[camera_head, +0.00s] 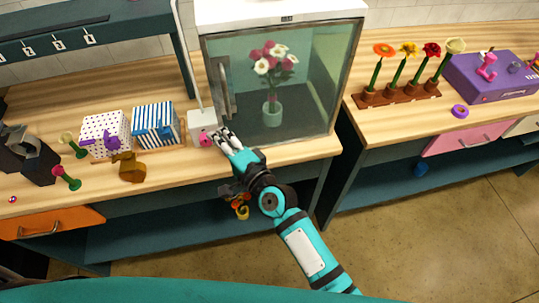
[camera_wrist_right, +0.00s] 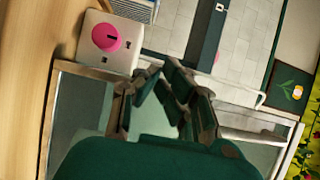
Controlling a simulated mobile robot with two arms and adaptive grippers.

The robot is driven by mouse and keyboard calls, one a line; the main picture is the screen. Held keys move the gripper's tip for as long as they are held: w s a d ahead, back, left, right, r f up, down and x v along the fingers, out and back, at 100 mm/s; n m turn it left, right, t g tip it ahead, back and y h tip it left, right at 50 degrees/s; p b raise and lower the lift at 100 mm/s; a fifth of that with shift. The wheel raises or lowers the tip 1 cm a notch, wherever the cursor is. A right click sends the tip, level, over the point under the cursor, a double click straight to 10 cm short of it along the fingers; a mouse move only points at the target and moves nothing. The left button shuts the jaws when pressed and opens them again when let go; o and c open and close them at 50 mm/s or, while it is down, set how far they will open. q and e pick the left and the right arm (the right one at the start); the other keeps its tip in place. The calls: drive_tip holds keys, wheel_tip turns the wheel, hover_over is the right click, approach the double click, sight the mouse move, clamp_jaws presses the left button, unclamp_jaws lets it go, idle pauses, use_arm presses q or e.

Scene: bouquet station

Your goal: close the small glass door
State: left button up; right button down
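The small glass door (camera_head: 300,95) fronts a white-topped cabinet at the back centre in the head view. Its metal handle (camera_head: 225,85) is on the left side, and the door looks flush or nearly flush; I cannot tell whether a small gap is left. My right gripper (camera_head: 224,138) is low at the door's lower left corner, its fingertips drawn together with nothing between them. In the right wrist view the fingers (camera_wrist_right: 160,80) lie over the pale glass and frame; contact is unclear. My left gripper is not in view.
A vase of pink and white flowers (camera_head: 272,105) shows through the glass. A white device with a pink dial (camera_head: 203,130) stands close left of the gripper; it also shows in the wrist view (camera_wrist_right: 106,38). Boxes (camera_head: 155,127) stand further left. A flower rack (camera_head: 398,97) is right.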

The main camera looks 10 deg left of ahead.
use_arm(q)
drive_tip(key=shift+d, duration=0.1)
use_arm(e)
drive_tip(key=v, duration=1.1)
drive_tip(key=shift+s+d, duration=0.2)
drive_tip(key=shift+d, duration=0.05)
